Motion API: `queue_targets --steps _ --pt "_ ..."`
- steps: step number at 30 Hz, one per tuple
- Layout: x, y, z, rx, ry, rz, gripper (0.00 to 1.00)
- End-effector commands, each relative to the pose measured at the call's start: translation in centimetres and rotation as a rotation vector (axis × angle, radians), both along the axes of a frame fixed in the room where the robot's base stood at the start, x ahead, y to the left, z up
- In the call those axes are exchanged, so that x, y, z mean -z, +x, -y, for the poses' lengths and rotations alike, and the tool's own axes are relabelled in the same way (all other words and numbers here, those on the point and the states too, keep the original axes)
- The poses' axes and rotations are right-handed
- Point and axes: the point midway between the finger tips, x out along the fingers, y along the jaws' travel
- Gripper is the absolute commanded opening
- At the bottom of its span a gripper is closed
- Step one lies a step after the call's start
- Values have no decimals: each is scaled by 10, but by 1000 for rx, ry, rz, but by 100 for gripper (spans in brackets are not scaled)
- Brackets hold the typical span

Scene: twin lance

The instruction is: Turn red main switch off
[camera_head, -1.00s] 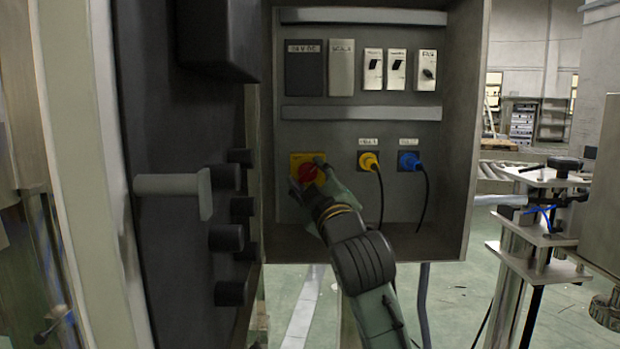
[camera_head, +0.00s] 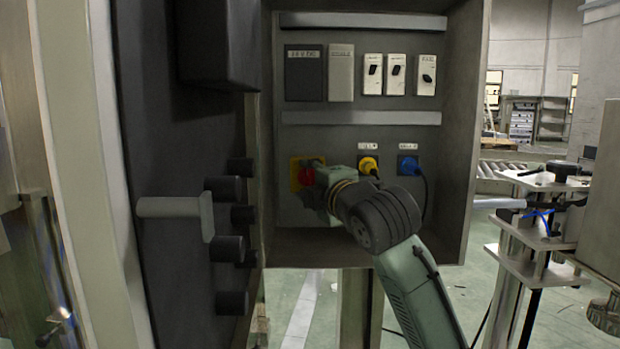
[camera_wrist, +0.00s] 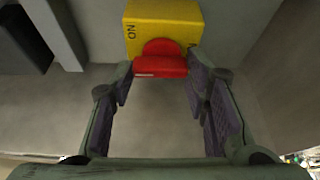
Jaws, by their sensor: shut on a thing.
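The red main switch is a red knob (camera_head: 306,177) on a yellow plate (camera_head: 294,171), low on the left of the cabinet's back panel. In the wrist view the red knob (camera_wrist: 160,66) stands out from the yellow plate (camera_wrist: 165,20), its bar lying across the picture between the fingers. My gripper (camera_wrist: 160,77) is shut on the knob, one finger at each end of the bar. In the head view my gripper (camera_head: 313,188) partly covers the knob and plate. Lettering shows at the plate's left edge in the wrist view.
A yellow plug (camera_head: 369,165) and a blue plug (camera_head: 409,163) sit right of the switch; my wrist hides the yellow plug's cable. Small switches (camera_head: 396,75) are above. The open cabinet door (camera_head: 160,120) with dark knobs stands left. The cabinet's right wall (camera_head: 465,130) bounds the space.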

Motion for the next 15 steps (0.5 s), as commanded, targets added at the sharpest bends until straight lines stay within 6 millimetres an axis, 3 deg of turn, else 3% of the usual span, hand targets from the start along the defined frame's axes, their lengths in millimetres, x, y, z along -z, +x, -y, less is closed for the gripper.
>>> queue_targets --steps 15 --pt "-4 0 -2 0 -477 0 14"
